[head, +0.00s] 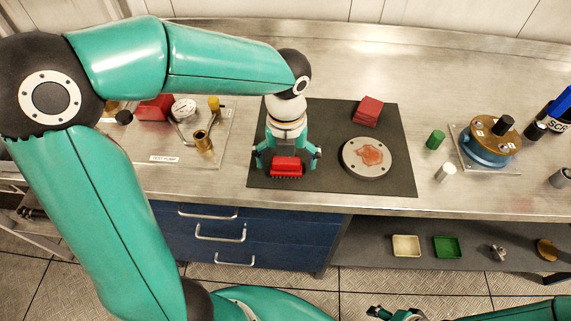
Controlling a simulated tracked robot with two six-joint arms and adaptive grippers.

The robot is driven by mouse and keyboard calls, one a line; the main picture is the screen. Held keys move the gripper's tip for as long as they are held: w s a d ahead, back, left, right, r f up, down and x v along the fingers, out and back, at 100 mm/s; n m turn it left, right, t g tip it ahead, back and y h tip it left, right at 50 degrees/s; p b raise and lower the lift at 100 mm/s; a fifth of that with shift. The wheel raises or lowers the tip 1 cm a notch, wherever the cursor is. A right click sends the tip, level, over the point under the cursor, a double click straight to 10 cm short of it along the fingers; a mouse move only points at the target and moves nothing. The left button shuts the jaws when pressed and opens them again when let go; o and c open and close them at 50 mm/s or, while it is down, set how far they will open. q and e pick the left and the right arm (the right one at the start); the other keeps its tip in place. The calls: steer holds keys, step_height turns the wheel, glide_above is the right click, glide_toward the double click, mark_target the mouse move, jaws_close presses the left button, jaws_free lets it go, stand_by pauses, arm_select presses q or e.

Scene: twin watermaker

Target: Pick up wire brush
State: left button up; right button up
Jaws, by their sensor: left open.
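The wire brush (286,167), a red block with a row of dark bristles along its lower edge, lies on the dark mat (335,184) on the bench. My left gripper (287,160) reaches down over it, with its open fingers at the left and right ends of the brush. Whether the fingers touch it, I cannot tell. The gripper hides part of the brush's far side. My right gripper (395,313) shows only partly at the bottom edge, low and away from the bench; its fingers are unclear.
A round grey disc (367,172) with an orange-red patch and a red pad stack (368,111) share the mat. A test pump (203,141) stands left. A green cylinder (435,139), a white one (445,172) and a brass-topped blue unit (491,142) stand right.

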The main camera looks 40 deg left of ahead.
mark_target(286, 160)
arm_select(q)
steer(key=shift+s, duration=0.1)
steer(key=c, duration=1.6)
steer(key=shift+r, duration=0.6)
steer(key=shift+c, duration=0.2)
step_height(286, 160, up, 19)
steer(key=shift+f+p, duration=0.1)
steer(key=shift+p, duration=1.05)
steer(key=shift+c, duration=1.1)
